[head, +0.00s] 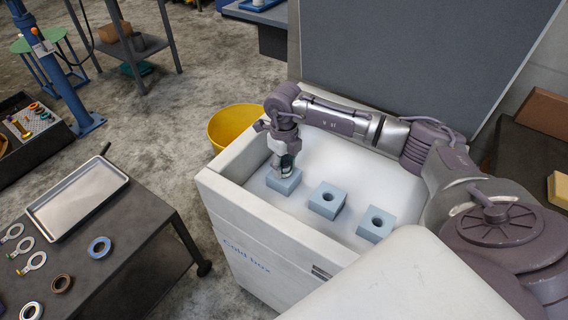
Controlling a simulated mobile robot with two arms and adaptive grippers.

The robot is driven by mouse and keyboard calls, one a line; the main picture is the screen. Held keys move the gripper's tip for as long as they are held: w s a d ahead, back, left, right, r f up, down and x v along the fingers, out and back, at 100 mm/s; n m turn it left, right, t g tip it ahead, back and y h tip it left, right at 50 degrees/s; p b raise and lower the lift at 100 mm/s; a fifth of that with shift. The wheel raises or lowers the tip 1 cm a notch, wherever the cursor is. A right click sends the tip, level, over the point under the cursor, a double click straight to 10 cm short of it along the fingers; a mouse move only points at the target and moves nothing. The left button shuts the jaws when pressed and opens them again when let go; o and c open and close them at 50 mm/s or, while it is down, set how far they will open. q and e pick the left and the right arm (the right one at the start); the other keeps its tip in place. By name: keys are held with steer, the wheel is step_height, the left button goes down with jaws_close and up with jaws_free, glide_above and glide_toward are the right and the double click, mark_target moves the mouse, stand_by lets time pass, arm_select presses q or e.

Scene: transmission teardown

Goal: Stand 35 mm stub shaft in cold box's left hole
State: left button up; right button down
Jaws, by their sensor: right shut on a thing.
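The white cold box (232,208) stands open with three light-blue blocks inside. The left block (282,187) is under my right gripper (285,170), which hides its hole. The middle block (326,200) and the right block (375,225) each show an empty round hole. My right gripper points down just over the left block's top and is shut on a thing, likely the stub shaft. The fingers hide most of it, so I cannot tell whether its lower end is in the hole. My left gripper is not in view.
The box's raised grey lid (420,60) stands behind my right arm. A yellow tub (235,125) is beside the box. The box floor around the blocks is clear.

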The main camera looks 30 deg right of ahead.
steer(key=c, duration=0.6)
jaws_free()
steer(key=shift+o, duration=0.3)
